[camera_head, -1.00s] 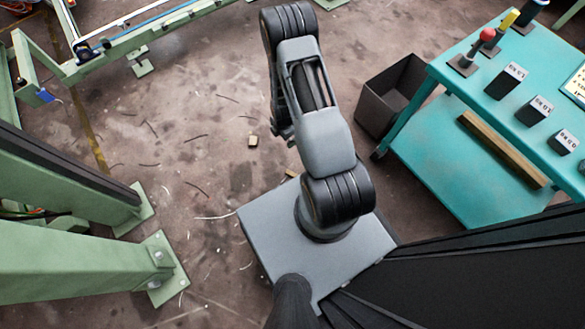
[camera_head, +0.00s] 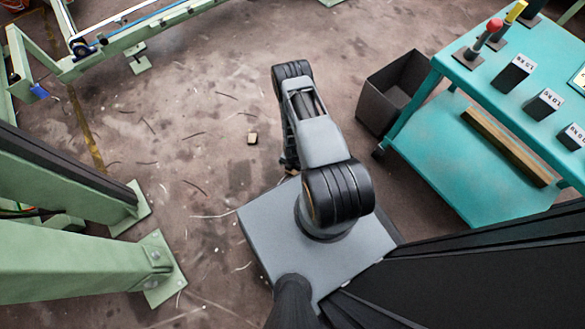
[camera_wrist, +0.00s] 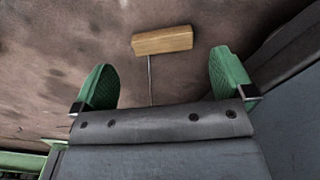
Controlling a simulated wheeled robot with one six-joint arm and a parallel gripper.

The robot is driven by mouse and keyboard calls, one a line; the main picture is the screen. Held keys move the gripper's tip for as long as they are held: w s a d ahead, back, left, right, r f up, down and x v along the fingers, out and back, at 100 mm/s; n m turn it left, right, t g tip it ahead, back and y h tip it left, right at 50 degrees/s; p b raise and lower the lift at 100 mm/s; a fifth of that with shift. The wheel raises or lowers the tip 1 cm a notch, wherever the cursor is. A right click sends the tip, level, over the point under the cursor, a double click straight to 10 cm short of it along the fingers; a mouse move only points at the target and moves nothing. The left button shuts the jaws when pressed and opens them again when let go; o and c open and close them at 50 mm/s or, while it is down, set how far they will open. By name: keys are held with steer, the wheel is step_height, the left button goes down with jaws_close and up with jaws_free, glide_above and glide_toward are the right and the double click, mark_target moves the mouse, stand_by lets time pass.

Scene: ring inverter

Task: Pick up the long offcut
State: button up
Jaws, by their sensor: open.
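In the wrist view, an oblong pale wooden block (camera_wrist: 162,40) lies on the brown floor, beyond the fingertips and roughly between them. My gripper (camera_wrist: 160,80) has its two green fingers spread apart with nothing between them touching. A thin dark rod or wire shows between the block and the gripper body. In the head view, a small wooden block (camera_head: 252,138) lies on the floor left of my arm; I cannot tell whether it is the same block. My gripper is hidden behind my arm there.
A longer wooden bar (camera_head: 507,147) lies on the lower shelf of the teal cart (camera_head: 440,150). A dark open bin (camera_head: 390,97) stands beside the cart. Green frames (camera_head: 75,265) stand at left.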

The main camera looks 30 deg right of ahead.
mark_target(294, 171)
steer(key=shift+d+f+b, duration=0.1)
steer(key=shift+f+b, duration=1.6)
steer(key=shift+f, duration=1.2)
steer(key=shift+r, duration=0.1)
steer(key=c, duration=0.8)
